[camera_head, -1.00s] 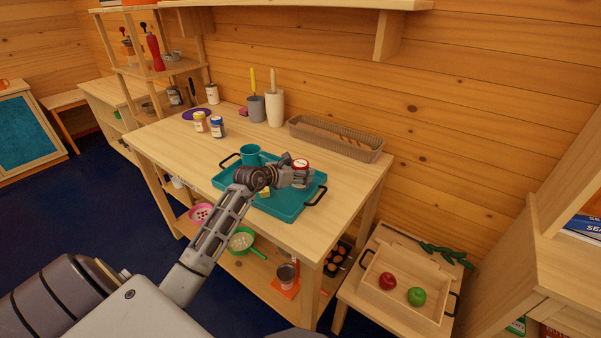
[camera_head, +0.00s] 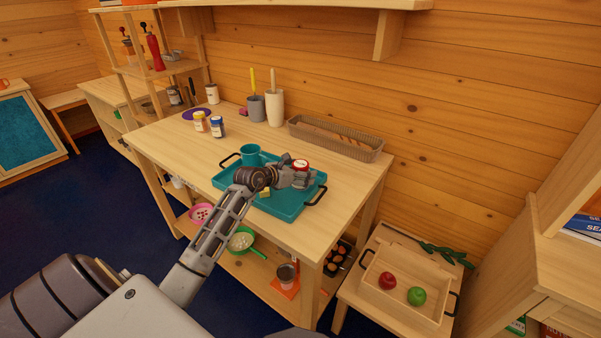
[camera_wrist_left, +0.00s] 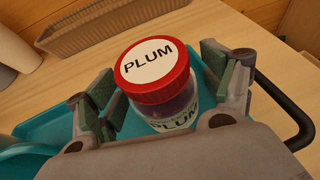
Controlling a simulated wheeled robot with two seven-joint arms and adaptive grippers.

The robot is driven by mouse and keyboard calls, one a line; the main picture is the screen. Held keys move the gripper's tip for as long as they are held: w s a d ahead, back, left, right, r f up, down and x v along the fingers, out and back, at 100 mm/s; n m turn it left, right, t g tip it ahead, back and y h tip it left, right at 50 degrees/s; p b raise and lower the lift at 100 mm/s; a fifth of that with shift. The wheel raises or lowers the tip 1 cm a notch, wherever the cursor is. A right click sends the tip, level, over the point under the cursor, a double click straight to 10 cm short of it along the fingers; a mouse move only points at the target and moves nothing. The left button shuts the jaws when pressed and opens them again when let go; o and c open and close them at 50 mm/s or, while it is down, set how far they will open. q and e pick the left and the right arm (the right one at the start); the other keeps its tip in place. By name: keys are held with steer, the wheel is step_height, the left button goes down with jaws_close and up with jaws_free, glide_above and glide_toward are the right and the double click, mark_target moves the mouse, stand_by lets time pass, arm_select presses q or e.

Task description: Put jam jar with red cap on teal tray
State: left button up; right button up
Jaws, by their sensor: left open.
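The jam jar with red cap (camera_head: 300,165) stands upright over the back right part of the teal tray (camera_head: 285,211). In the left wrist view the jar (camera_wrist_left: 154,72) has a white lid label reading PLUM, and teal tray surface (camera_wrist_left: 42,131) shows around it. My left gripper (camera_head: 298,180) is open around the jar, one finger on each side. In the wrist view its fingers (camera_wrist_left: 160,95) stand apart from the glass. The jar's base is hidden, so its contact with the tray cannot be seen directly. My right gripper is not in view.
A teal mug (camera_head: 250,155) and a small yellowish block (camera_head: 265,194) are on the tray. A long basket (camera_head: 335,139) stands behind it. Two jars (camera_head: 208,124) stand at the left. The table front left (camera_head: 175,150) is clear.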

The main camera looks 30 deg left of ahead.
arm_select(q)
steer(key=shift+r, duration=0.1)
steer(key=shift+s+r, duration=0.1)
steer(key=shift+s, duration=0.15)
steer(key=shift+s+a+r, duration=0.1)
steer(key=shift+s, duration=0.15)
steer(key=shift+v, duration=1.15)
steer(key=v, duration=0.3)
steer(key=shift+s, duration=0.2)
steer(key=v, duration=0.5)
steer(key=shift+s+r, duration=0.1)
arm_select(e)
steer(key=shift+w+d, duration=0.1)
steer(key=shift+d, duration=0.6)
